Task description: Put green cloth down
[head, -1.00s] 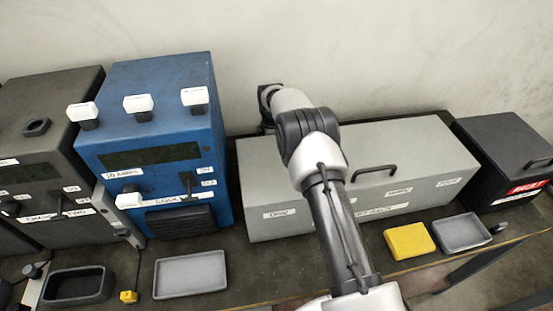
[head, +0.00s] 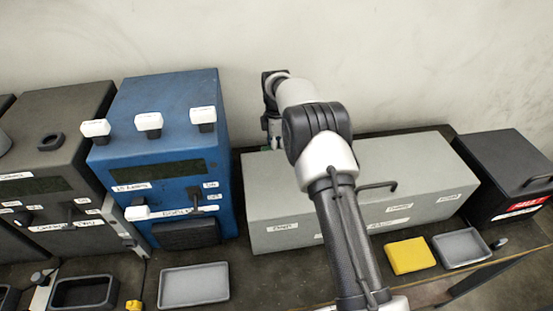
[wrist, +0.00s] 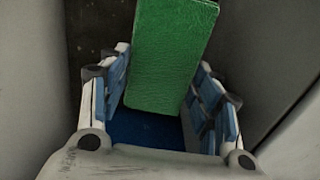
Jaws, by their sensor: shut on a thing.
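The green cloth (wrist: 168,70), a flat textured slab, stands between the blue-padded fingers of my gripper (wrist: 163,58) in the wrist view. My gripper is shut on it. In the head view my gripper (head: 271,128) is small, at the back near the wall, between the blue machine and the long grey box. Its lower part is hidden behind the grey box, and the cloth hardly shows there. A blue surface (wrist: 150,128) lies nearer the palm in the wrist view; I cannot tell what it is.
The blue machine (head: 165,110) stands left of my gripper, and the long grey box (head: 415,165) stands right. In front are a grey tray (head: 195,286), a yellow block (head: 408,256) and a smaller tray (head: 460,248). A black box (head: 510,165) stands far right. Pale walls are close beside my gripper.

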